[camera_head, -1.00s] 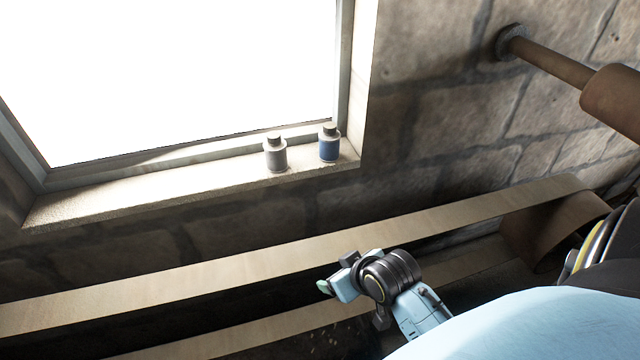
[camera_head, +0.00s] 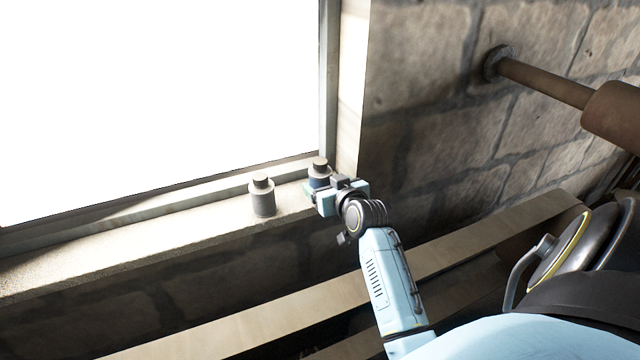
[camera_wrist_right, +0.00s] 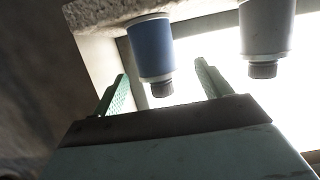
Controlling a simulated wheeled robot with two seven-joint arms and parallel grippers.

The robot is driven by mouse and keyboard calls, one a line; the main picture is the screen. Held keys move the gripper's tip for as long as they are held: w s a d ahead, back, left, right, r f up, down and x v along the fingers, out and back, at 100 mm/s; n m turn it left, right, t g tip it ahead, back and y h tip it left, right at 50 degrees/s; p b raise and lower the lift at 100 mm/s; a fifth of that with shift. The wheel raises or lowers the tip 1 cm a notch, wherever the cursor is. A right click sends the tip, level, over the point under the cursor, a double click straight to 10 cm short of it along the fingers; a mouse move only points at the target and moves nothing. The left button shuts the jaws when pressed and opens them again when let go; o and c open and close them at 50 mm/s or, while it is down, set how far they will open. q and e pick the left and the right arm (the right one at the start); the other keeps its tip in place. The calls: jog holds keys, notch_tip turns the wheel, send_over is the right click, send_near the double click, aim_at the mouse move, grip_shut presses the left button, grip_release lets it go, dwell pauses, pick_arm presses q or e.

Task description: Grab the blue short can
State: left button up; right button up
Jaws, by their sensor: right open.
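The blue short can (camera_head: 319,176) stands on the window sill near its right end, and its lower part is hidden behind my right gripper in the head view. My right gripper (camera_head: 322,196) is at the can, with its fingers toward it. In the right wrist view the blue can (camera_wrist_right: 152,50) appears upside down, between and a little beyond the tips of my open right gripper (camera_wrist_right: 162,77). No contact between fingers and can is visible. My left gripper is not in view.
A grey can (camera_head: 262,197) stands on the sill left of the blue can, close to the gripper; it also shows in the right wrist view (camera_wrist_right: 266,30). The window sill (camera_head: 150,232) is clear further left. A stone wall (camera_head: 430,120) rises to the right, with a brown pipe (camera_head: 545,82). A flat belt (camera_head: 450,255) runs below.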

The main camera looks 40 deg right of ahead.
aim_at(320, 174)
jog(key=shift+w+d, duration=0.15)
jog(key=shift+w, duration=0.15)
jog(key=b+x, duration=0.1)
jog(key=x, duration=0.2)
jog(key=shift+w+d+r, duration=0.1)
jog(key=shift+w+d, duration=0.3)
jog(key=shift+w, duration=0.4)
jog(key=c, duration=1.1)
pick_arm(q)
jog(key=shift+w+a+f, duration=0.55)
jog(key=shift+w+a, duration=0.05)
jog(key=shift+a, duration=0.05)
